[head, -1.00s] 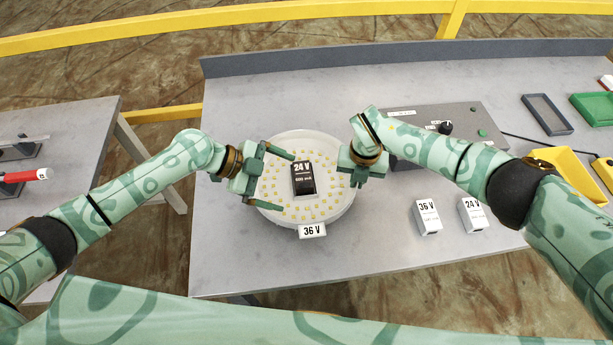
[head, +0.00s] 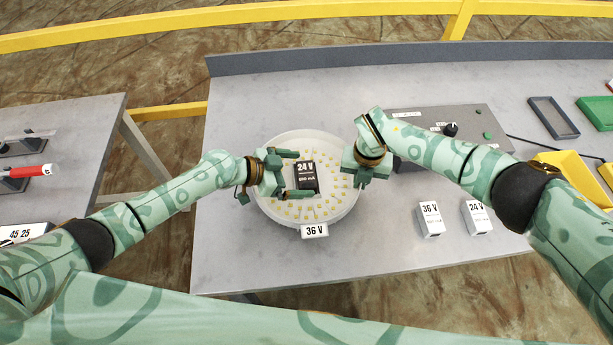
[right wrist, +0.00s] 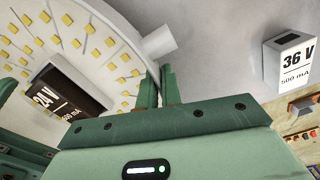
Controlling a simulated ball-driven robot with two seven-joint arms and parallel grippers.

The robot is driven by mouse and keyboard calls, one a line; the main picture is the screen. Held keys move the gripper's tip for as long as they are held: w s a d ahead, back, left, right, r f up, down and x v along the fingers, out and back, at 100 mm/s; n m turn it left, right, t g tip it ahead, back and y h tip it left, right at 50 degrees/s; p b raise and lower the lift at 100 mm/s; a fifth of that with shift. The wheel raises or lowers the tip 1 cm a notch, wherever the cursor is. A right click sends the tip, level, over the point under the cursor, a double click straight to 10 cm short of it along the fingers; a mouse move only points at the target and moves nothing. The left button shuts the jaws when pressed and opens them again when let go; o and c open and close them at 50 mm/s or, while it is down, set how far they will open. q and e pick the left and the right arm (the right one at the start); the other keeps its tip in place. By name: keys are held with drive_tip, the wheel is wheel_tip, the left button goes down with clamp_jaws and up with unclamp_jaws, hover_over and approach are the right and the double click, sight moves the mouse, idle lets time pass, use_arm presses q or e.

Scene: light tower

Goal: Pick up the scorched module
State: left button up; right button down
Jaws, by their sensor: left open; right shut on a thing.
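The scorched module (head: 306,176) is a dark block marked 24 V, in the middle of the round white lamp (head: 285,213) with yellow LEDs. It also shows in the right wrist view (right wrist: 62,90). My left gripper (head: 304,174) is open, with one finger beyond the module and one on its near side. Whether the fingers touch it cannot be told. My right gripper (head: 360,180) is at the lamp's right edge. In the right wrist view its fingers (right wrist: 168,88) are shut on the lamp's rim.
White 36 V (head: 431,219) and 24 V (head: 477,217) modules stand to the right. A grey control box (head: 440,135), dark tray (head: 553,117), green tray (head: 598,112) and yellow bin (head: 565,170) lie further right and back.

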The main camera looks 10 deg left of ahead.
use_arm(q)
drive_tip(key=shift+w+d+f, duration=0.15)
drive_tip(key=shift+d, duration=0.1)
drive_tip(key=c, duration=1.1)
wheel_tip(320, 180, up, 10)
drive_tip(key=shift+r, duration=0.1)
drive_tip(key=shift+c, duration=0.2)
use_arm(e)
drive_tip(key=c, duration=1.5)
unclamp_jaws()
